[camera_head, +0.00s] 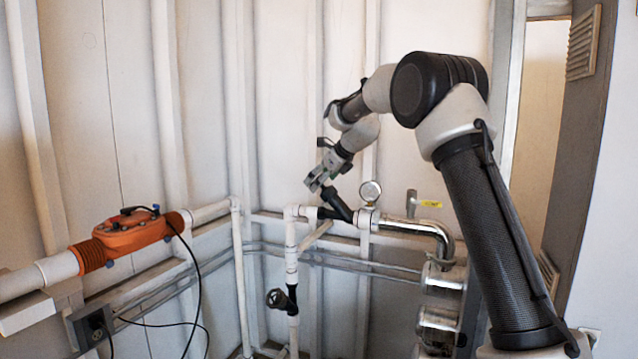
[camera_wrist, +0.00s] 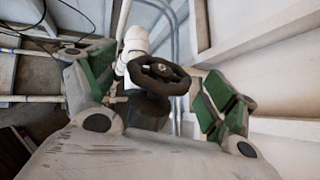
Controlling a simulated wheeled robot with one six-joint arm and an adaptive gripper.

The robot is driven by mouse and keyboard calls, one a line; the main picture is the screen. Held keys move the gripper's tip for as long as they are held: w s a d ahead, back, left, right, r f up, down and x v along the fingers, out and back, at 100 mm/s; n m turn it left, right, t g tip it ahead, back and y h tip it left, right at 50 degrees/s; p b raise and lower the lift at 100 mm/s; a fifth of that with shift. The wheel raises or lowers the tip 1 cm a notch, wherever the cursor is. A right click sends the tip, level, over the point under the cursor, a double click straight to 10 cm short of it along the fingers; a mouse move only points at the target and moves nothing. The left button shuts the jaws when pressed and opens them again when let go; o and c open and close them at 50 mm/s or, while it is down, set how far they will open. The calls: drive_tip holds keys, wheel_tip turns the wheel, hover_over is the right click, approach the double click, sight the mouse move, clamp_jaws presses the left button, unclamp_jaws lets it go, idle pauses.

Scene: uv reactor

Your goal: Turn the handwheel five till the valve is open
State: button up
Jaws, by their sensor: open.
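A black handwheel (camera_wrist: 160,72) with a round rim and spokes lies between my open fingers in the wrist view, its dark valve body below it. No number shows on it. My gripper (camera_wrist: 152,88) has its green-padded fingers spread either side of the wheel, with a gap to the rim on both sides. In the head view my gripper (camera_head: 316,182) is just above the upper end of a black slanted valve (camera_head: 336,206) on the pipe; the wheel itself is hard to make out there. A second black handwheel (camera_head: 276,299) is on the lower vertical pipe.
A pressure gauge (camera_head: 370,191) and a yellow-tagged lever (camera_head: 429,204) stand close right of the slanted valve, above a shiny metal pipe (camera_head: 405,226). An orange unit (camera_head: 132,232) is on the left pipe. White wall panels are behind.

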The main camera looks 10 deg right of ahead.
drive_tip(key=shift+x, duration=1)
drive_tip(key=c, duration=1)
drive_tip(key=shift+c, duration=0.2)
drive_tip(key=shift+y, duration=0.3)
drive_tip(key=n+g+y, duration=0.1)
drive_tip(key=g+y, duration=0.1)
drive_tip(key=g, duration=0.1)
drive_tip(key=shift+w+n, duration=0.1)
drive_tip(key=shift+n, duration=0.2)
drive_tip(key=shift+n+g+y, duration=0.5)
drive_tip(key=shift+g+y, duration=0.3)
drive_tip(key=shift+g, duration=0.2)
drive_tip(key=shift+g, duration=0.3)
